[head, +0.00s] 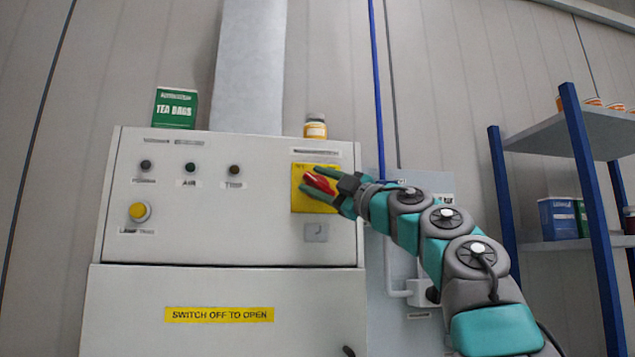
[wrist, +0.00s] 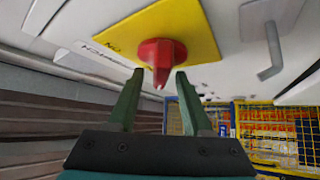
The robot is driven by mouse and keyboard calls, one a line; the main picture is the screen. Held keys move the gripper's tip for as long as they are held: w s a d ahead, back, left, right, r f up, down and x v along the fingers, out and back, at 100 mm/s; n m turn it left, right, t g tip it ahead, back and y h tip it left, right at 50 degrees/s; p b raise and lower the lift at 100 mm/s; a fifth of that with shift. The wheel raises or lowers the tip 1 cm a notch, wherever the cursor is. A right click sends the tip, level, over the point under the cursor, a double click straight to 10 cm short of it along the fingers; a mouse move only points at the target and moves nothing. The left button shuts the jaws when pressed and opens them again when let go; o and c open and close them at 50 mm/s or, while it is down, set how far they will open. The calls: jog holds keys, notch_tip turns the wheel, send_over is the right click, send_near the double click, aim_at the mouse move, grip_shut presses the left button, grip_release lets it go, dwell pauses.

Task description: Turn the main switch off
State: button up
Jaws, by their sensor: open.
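The main switch is a red rotary handle (head: 320,183) on a yellow square plate (head: 309,205), at the right of the white cabinet's front. In the wrist view the red handle (wrist: 161,58) stands out from the yellow plate (wrist: 117,37). My gripper (head: 322,180) is at the switch, with one green finger above the handle and one below it in the head view. In the wrist view my gripper (wrist: 160,78) is open, with a finger on either side of the handle's tip. I cannot tell whether either finger touches it.
The white cabinet (head: 230,245) carries small indicators, a yellow button (head: 138,212) and a "SWITCH OFF TO OPEN" label (head: 219,314). A green tea bags box (head: 175,108) and an orange jar (head: 315,127) stand on top. A blue-framed shelf (head: 590,180) is at the right.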

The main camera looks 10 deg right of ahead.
jog(key=b+v, duration=0.3)
jog(key=v, duration=0.4)
jog(key=shift+s+d+f, duration=0.2)
jog(key=shift+s+f, duration=0.05)
